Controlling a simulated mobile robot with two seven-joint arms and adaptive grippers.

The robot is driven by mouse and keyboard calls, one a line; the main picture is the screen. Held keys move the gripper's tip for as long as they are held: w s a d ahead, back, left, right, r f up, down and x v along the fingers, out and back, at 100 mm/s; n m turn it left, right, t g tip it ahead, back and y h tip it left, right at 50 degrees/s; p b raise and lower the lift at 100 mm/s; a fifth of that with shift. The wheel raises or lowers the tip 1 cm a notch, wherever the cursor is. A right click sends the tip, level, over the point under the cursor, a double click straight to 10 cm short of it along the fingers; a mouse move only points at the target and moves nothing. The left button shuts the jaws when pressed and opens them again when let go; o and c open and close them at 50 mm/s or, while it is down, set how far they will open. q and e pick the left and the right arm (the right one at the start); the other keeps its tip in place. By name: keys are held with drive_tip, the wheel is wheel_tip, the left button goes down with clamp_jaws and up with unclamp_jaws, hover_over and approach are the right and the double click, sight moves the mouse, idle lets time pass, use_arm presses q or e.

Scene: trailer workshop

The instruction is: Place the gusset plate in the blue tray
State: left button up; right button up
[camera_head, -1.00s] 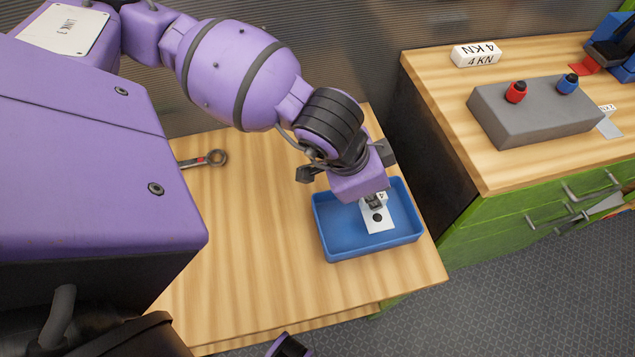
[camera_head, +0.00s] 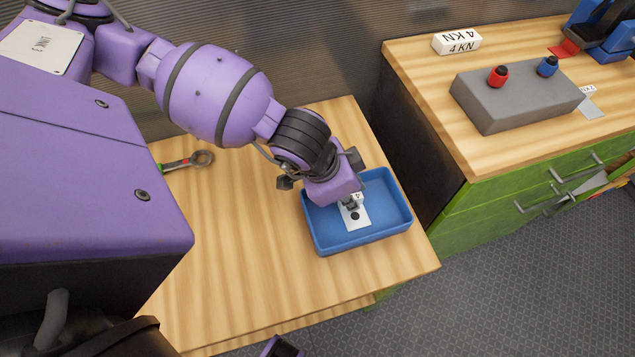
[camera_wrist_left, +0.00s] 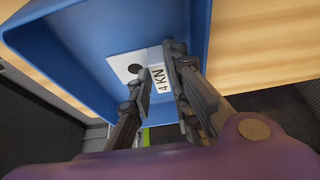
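The gusset plate (camera_head: 356,216) is a white piece with a dark round hole and a 4 KN label. It is inside the outline of the blue tray (camera_head: 330,244), near its middle; I cannot tell whether it touches the floor. My left gripper (camera_head: 350,204) reaches down over the tray. In the left wrist view its fingers (camera_wrist_left: 160,72) lie on either side of the labelled part of the plate (camera_wrist_left: 124,66) and appear closed on it. The tray wall (camera_wrist_left: 55,62) shows around them.
On the right bench stand a grey box with red and blue knobs (camera_head: 515,98), a white 4 KN block (camera_head: 457,42) and a blue device (camera_head: 605,30). A gap separates the benches.

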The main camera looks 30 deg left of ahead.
use_arm(q)
drive_tip(key=shift+o, duration=0.9)
drive_tip(key=shift+w, duration=0.1)
drive_tip(key=shift+r, duration=0.15)
drive_tip(key=shift+a+r, duration=0.1)
drive_tip(key=shift+r, duration=0.2)
drive_tip(key=p+v, duration=0.4)
drive_tip(key=v, duration=0.7)
drive_tip(key=shift+s+r, duration=0.2)
